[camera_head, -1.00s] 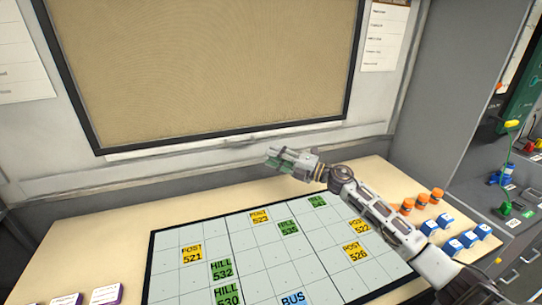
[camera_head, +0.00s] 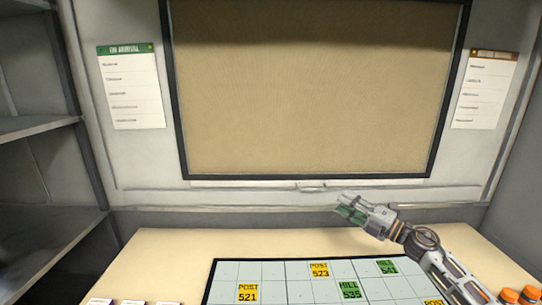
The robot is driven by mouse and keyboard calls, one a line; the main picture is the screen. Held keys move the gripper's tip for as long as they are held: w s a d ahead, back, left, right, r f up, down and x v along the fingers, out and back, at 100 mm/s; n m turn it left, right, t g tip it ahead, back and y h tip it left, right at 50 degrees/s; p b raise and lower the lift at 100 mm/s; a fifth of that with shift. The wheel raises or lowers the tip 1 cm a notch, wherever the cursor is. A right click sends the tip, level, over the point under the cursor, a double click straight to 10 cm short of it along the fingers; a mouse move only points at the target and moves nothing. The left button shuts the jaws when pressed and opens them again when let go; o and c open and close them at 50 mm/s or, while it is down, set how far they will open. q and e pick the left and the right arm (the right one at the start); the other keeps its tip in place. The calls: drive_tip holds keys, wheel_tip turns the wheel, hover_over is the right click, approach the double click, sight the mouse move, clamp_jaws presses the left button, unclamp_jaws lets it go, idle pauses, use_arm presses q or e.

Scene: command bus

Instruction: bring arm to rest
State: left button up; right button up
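My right arm comes in from the lower right in the head view. Its grey gripper (camera_head: 345,210) is held above the back part of the table, pointing left, near the ledge below the cork board. Green shows at its fingers; I cannot tell whether they are open or shut, or whether the green is part of the fingers. My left gripper is not in view.
A gridded map board (camera_head: 272,270) on the table (camera_head: 185,250) carries yellow POST and green HILL tiles. Orange pieces (camera_head: 530,294) stand at the right. The framed cork board (camera_head: 315,90) is behind. Bare table lies left of the map.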

use_arm(q)
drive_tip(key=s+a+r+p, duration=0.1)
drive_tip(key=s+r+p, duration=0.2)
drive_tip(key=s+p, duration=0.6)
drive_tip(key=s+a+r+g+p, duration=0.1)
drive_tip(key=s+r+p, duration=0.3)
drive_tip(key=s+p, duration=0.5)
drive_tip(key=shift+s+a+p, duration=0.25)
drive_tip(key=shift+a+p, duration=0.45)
drive_tip(key=shift+p, duration=0.05)
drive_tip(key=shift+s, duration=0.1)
